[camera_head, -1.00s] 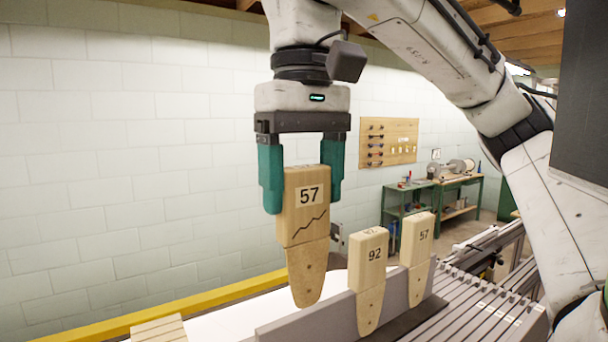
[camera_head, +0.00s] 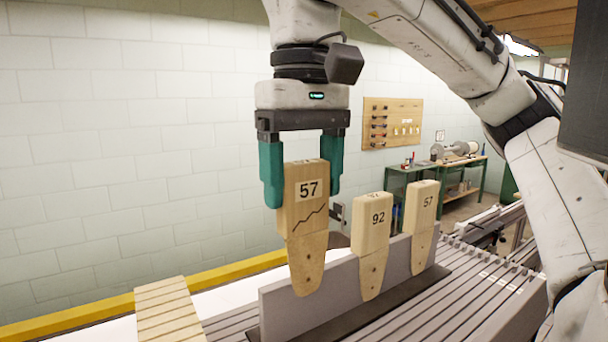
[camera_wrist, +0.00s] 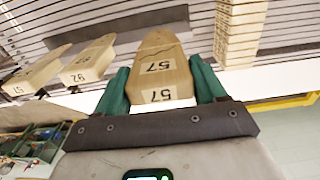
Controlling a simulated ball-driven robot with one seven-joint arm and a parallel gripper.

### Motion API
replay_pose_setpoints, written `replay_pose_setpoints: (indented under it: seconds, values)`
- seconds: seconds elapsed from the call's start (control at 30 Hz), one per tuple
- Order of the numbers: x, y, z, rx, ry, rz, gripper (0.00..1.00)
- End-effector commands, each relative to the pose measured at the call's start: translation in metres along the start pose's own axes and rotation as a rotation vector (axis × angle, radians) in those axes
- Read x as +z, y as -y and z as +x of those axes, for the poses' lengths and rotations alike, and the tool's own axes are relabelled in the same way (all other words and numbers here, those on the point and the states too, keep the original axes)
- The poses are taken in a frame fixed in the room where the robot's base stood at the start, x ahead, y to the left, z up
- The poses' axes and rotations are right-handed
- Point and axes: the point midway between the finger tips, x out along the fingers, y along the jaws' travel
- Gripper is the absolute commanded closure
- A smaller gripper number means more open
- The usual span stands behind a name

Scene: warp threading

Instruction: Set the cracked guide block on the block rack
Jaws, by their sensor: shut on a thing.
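The cracked guide block (camera_head: 304,222) is pale wood, labelled 57, with a dark jagged crack line across its face and a tapered lower end. My gripper (camera_head: 302,178) is shut on its upper part, one green finger on each side, and holds it upright. It also shows in the wrist view (camera_wrist: 158,72) between the fingers. The block rack (camera_head: 285,308) is a grey upright rail on a dark base. The held block's tip overlaps the rail's left part in the head view; I cannot tell whether they touch. Blocks labelled 92 (camera_head: 371,225) and 57 (camera_head: 421,208) sit upright on the rail.
A stack of wooden pieces (camera_head: 168,310) lies left of the rack. A yellow rail (camera_head: 60,312) runs behind, before a white block wall. Slatted metal (camera_head: 470,300) lies to the right. A green workbench (camera_head: 440,180) stands far back.

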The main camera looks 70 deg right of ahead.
Motion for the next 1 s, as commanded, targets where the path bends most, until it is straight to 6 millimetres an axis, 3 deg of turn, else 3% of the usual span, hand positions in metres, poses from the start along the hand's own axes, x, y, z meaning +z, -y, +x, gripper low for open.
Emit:
replay_pose_setpoints:
  seconds: [1.0]
  values:
    - [-0.003,0.000,0.046,0.000,0.001,0.000,0.52]
